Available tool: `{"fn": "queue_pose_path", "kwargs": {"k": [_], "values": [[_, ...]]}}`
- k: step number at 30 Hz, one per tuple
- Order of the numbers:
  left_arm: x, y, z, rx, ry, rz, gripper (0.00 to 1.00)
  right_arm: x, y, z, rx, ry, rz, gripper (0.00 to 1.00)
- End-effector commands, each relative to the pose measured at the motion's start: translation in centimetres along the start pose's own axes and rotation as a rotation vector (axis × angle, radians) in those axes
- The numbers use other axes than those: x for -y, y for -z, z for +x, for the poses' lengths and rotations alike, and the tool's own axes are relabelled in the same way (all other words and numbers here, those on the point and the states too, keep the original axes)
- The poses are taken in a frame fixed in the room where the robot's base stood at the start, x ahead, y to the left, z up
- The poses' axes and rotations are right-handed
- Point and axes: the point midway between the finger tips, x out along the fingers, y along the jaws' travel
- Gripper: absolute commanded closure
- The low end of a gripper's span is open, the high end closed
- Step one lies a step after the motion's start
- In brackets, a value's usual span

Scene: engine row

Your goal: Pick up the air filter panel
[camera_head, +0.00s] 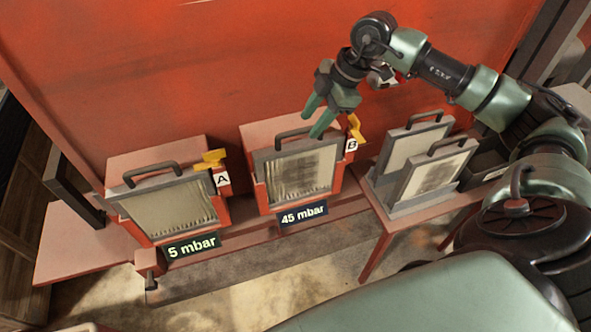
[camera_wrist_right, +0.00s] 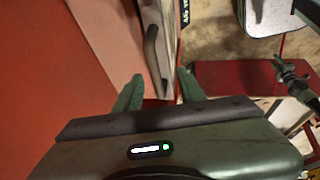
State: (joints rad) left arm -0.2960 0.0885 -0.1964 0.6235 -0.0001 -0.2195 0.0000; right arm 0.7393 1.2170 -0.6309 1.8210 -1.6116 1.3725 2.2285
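An air filter panel (camera_head: 302,172) with a grey, streaked face and a dark top handle (camera_head: 293,134) sits upright in the red housing marked B, above a "45 mbar" display. My right gripper (camera_head: 314,120) is open and empty, with its green fingers pointing down at the right end of this handle. In the right wrist view, the handle (camera_wrist_right: 152,58) shows just beyond the gap between the open fingers (camera_wrist_right: 160,84); I see no grip on it. A cleaner, pale panel (camera_head: 170,208) sits in housing A, above "5 mbar".
A grey rack (camera_head: 408,208) on a small red table at the right holds two upright panels, a pale one (camera_head: 412,146) behind and a dark-streaked one (camera_head: 436,174) in front. Yellow levers (camera_head: 356,128) stand beside the housings. A red wall (camera_head: 190,70) rises close behind.

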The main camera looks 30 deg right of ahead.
Motion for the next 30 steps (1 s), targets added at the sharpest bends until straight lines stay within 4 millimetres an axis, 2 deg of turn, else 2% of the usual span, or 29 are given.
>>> {"fn": "queue_pose_path", "kwargs": {"k": [1,3,5,8,12,19,20,21,24,30], "values": [[-1.1,-0.6,-0.6,0.009,-0.014,-0.002,0.64,-0.1,0.2,0.4,-0.003,0.004,-0.001,0.6],[-2.2,-1.0,-1.3,0.017,-0.026,-0.001,0.64,-0.3,0.2,1.2,-0.003,0.004,-0.001,0.6],[-2.6,-1.2,-2.0,0.02,-0.031,0.0,0.64,-0.5,0.2,2.1,-0.005,0.005,0.0,0.6],[-2.3,-1.2,-2.6,0.02,-0.029,0.001,0.64,-0.6,0.1,3.8,-0.006,0.004,-0.003,0.6],[-0.9,-0.6,-2.8,0.014,-0.011,0.004,0.64,-0.6,0.0,5.1,-0.005,0.002,-0.003,0.6],[0.1,0.4,-2.6,-0.001,0.0,0.001,0.64,-0.6,-0.1,5.4,-0.004,0.0,-0.004,0.6],[0.1,0.4,-2.6,-0.001,0.0,0.0,0.64,-0.6,-0.1,5.4,-0.004,0.0,-0.004,0.66],[0.0,0.4,-2.6,-0.001,-0.001,0.0,0.64,-0.6,-0.1,5.3,-0.005,0.0,-0.004,0.77],[-0.2,0.3,-2.6,0.0,-0.004,-0.001,0.64,-0.6,0.0,5.3,-0.005,0.0,-0.004,1.0],[-0.9,0.2,-2.6,0.001,-0.012,-0.003,0.64,-0.6,0.0,5.3,-0.005,0.0,-0.004,1.0]]}}
